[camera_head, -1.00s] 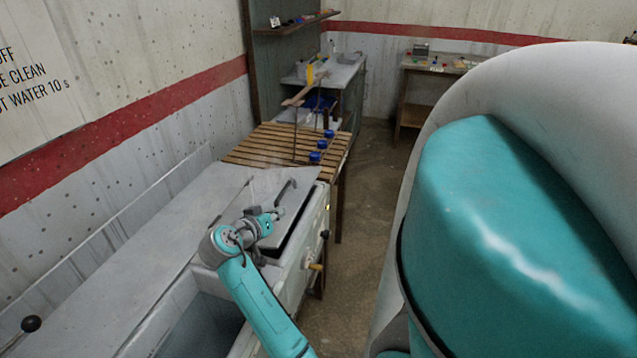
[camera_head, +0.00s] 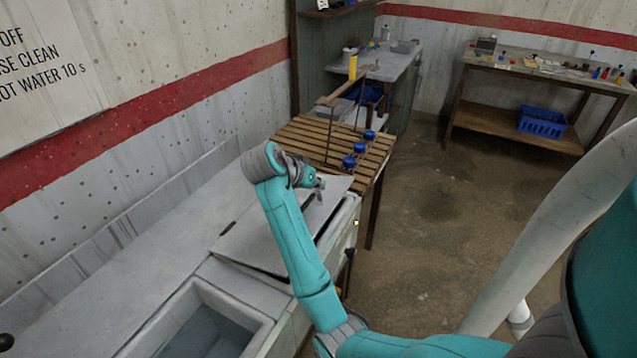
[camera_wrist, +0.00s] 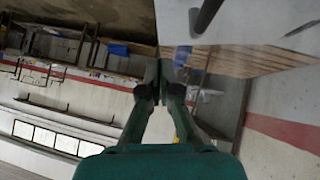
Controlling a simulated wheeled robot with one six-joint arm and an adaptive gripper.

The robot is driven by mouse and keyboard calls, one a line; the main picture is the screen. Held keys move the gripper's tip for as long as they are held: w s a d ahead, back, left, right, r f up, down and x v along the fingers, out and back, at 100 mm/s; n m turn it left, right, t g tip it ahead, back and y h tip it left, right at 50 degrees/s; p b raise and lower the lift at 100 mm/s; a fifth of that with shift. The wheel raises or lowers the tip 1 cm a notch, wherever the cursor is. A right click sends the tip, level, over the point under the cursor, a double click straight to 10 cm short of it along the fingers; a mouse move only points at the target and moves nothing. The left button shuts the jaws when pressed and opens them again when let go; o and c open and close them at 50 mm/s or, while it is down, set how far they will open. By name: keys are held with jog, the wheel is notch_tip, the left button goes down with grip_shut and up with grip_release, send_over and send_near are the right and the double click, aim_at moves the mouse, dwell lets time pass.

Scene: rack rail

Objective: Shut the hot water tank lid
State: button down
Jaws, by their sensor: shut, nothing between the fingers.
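The hot water tank lid (camera_head: 250,238) is a flat grey panel on the counter, beyond the open basin. It looks almost flat, with a thin dark gap along its near edge; whether it is fully seated I cannot tell. My gripper (camera_head: 319,187) is shut and empty over the lid's far right part, by the dark handle, which it partly hides. In the wrist view my gripper (camera_wrist: 165,66) has its fingertips together at the edge of the grey lid (camera_wrist: 270,22). The dark handle bar (camera_wrist: 207,14) stands just beyond them. Contact with the lid is unclear.
An open basin (camera_head: 262,318) lies at the near end of the counter. A slatted wooden rack (camera_head: 300,135) with several blue-topped items (camera_head: 348,162) adjoins the far end. A wooden table (camera_head: 545,75) with a blue crate (camera_head: 542,122) stands far right. The floor between is free.

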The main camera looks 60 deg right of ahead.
send_over(335, 201)
jog(key=w+a, duration=0.1)
jog(key=a, duration=0.2)
jog(key=f, duration=0.4)
jog(key=shift+d+f, duration=0.2)
jog(key=shift+f, duration=0.15)
jog(key=shift+s+f, duration=0.25)
jog(key=shift+f, duration=0.8)
jog(key=shift+s+f, duration=0.15)
jog(key=shift+f, duration=0.45)
